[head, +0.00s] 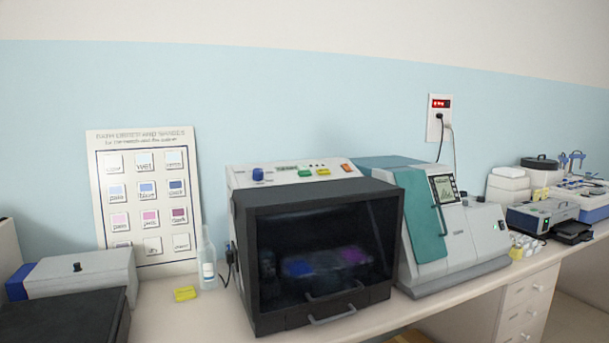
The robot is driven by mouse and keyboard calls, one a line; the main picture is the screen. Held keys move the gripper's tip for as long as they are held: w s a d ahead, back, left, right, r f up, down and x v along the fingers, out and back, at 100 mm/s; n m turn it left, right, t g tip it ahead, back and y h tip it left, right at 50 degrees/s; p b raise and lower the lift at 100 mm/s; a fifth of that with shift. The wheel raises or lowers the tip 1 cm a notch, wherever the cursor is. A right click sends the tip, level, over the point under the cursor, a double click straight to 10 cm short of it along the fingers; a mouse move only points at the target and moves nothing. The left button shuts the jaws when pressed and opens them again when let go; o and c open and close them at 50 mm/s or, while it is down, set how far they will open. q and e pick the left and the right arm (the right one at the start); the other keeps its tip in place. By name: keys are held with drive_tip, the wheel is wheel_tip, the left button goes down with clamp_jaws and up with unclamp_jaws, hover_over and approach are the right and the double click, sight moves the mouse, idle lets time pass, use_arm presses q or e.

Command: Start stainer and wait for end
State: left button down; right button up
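The stainer (318,240) stands in the middle of the bench in the head view. It looks like a dark box with a smoked front window, which appears closed. Blue and purple baths (325,264) show dimly behind the window. The panel's small markings are too small to read. Neither of my grippers is in view.
A grey and teal machine with a screen (444,188) stands close on the right. A clear bottle (207,262) and yellow block (186,293) stand left of the stainer. A bath chart (145,203) leans on the wall. A red-lit wall unit (440,103) hangs above.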

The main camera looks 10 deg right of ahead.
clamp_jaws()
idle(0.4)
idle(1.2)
